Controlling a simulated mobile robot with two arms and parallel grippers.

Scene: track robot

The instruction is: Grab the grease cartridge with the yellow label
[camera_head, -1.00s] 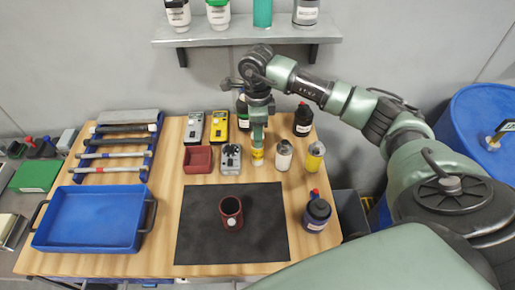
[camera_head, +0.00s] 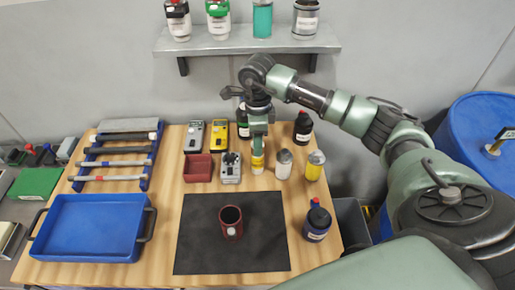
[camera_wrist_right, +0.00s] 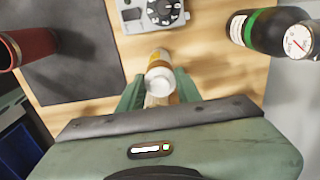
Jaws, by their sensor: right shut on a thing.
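The cartridge with the yellow label (camera_head: 257,165) stands at the back middle of the wooden bench in the head view. It also shows in the right wrist view (camera_wrist_right: 159,72), with its white end toward the camera and a yellow-orange band. My right gripper (camera_head: 258,148) comes down over it from above and is shut on it, with a green finger on each side. The fingers hide part of its body. I cannot tell whether it is clear of the bench. My left gripper is not in view.
A white bottle (camera_head: 284,163) and a yellow can (camera_head: 315,166) stand close to its right, and a grey meter (camera_head: 231,168) to its left. A dark mat (camera_head: 200,245) with a red cup (camera_head: 231,222) lies in front. A shelf (camera_head: 250,43) is behind.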

